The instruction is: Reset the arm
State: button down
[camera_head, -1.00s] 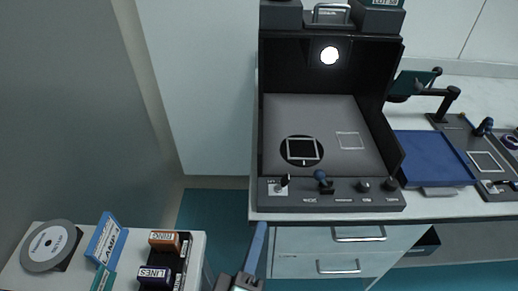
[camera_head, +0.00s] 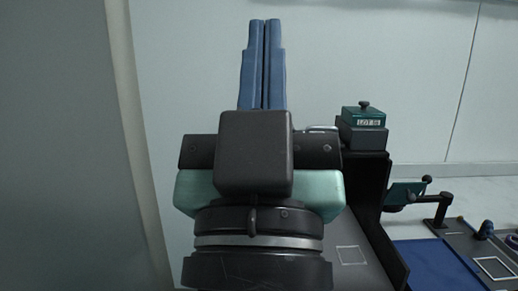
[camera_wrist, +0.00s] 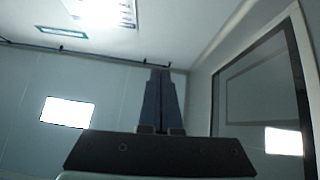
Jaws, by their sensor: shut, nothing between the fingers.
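My gripper (camera_head: 263,27) stands upright, large and close in the head view, with its two blue fingers pointing up. The fingers lie side by side with only a thin line between them, and nothing is held. In the wrist view the gripper (camera_wrist: 160,74) shows as two dark fingers shut together against the wall and ceiling. My wrist and hand hide most of the black booth (camera_head: 375,180) behind them.
A green-lidded box (camera_head: 363,116) marked LOT sits on top of the booth at right. A blue tray (camera_head: 435,262) and a small dark stand (camera_head: 440,212) are on the bench at right. The wall around my fingers is clear.

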notch_tip(320, 180, up, 19)
jog(key=s+t+y+p, duration=0.1)
jog(key=s+p, duration=0.1)
jog(key=p, duration=1.4)
jog(key=shift+a+r, duration=0.15)
jog(key=shift+a, duration=0.1)
